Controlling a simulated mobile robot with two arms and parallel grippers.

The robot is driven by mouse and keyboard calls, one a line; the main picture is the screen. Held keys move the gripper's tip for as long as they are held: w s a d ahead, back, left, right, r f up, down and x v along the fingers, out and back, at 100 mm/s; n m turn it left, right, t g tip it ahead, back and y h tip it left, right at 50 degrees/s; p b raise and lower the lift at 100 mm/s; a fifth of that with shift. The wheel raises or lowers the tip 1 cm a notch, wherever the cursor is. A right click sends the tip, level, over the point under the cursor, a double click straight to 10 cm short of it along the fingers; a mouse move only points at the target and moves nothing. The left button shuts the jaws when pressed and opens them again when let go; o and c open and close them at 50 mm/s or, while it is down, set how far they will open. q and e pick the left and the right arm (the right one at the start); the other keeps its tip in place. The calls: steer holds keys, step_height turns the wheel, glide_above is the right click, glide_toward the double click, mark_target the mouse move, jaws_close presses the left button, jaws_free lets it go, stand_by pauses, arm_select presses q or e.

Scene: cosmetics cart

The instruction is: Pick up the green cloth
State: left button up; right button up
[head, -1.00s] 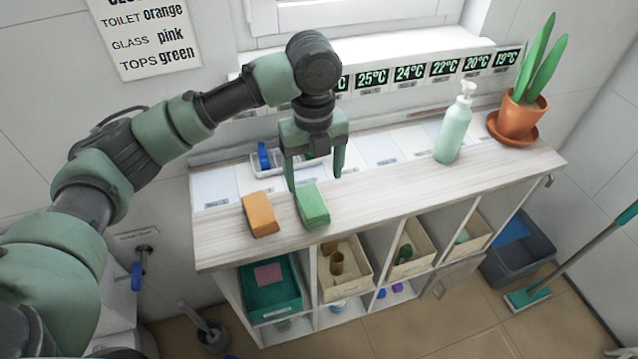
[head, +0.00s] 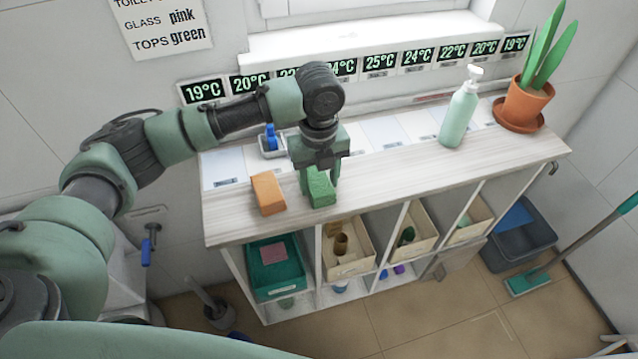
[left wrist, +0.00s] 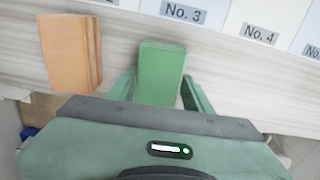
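The green cloth (head: 321,190) is a folded block lying on the pale wooden top of the cart, near its front edge. It also shows in the left wrist view (left wrist: 160,72). My left gripper (head: 318,180) is down over it, with one finger on each side. In the left wrist view the gripper (left wrist: 160,92) is open, with the cloth between its fingers; whether either finger touches it I cannot tell. The near end of the cloth is hidden by the gripper body. My right gripper is not in view.
An orange cloth (head: 268,194) lies just left of the green one, also in the left wrist view (left wrist: 70,52). A pump bottle (head: 459,117) and a potted plant (head: 521,101) stand at the right. A small holder with a blue item (head: 271,141) is behind.

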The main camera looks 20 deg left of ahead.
mark_target(319, 179)
arm_select(q)
steer(key=c, duration=0.4)
step_height(319, 179, up, 20)
stand_by(0.3)
